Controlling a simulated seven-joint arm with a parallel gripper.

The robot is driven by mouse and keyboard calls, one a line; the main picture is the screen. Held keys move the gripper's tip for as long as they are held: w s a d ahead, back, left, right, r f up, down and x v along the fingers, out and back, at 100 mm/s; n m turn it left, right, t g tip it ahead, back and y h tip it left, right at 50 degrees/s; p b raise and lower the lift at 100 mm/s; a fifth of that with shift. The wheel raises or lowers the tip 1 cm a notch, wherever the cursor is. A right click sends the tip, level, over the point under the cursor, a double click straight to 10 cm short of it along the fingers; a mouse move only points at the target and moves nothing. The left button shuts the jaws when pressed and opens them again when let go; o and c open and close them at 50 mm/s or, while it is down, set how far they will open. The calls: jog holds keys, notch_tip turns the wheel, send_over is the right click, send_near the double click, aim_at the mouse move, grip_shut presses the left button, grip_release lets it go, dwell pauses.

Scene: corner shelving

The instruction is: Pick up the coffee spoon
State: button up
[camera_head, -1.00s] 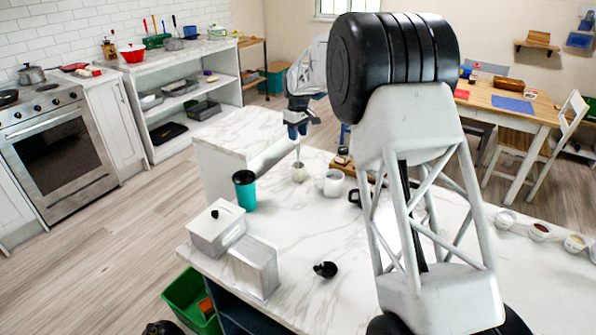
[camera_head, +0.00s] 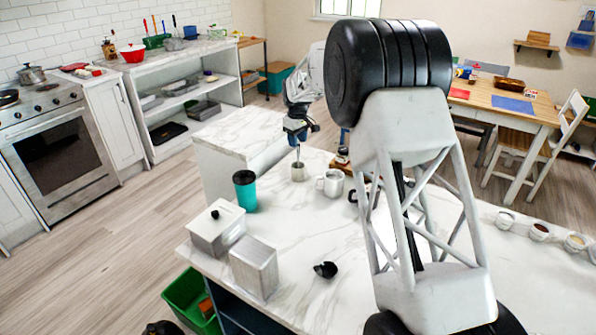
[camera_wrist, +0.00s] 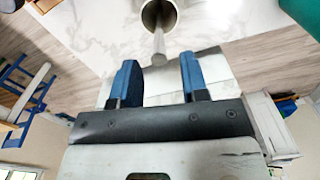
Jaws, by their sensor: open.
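The coffee spoon (camera_head: 298,153) stands upright in a small light cup (camera_head: 298,174) on the marble counter, its handle pointing up. The wrist view shows the spoon handle (camera_wrist: 159,44) rising from the round cup (camera_wrist: 146,15); the bowl of the spoon is hidden inside. My gripper (camera_head: 297,138) is just above the cup, at the top of the handle. In the wrist view my gripper (camera_wrist: 157,65) is open, with the handle's end between its two blue fingertips and a gap on each side.
A white mug (camera_head: 330,183) stands right beside the cup. A teal tumbler (camera_head: 246,196), a white lidded box (camera_head: 215,229) and a metal box (camera_head: 254,268) stand to the left. A small black item (camera_head: 325,270) lies in front. Several small cups line the right side.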

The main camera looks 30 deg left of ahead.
aim_at(298, 151)
jog(key=shift+d+f, duration=0.15)
jog(key=shift+f, duration=2.45)
grip_shut()
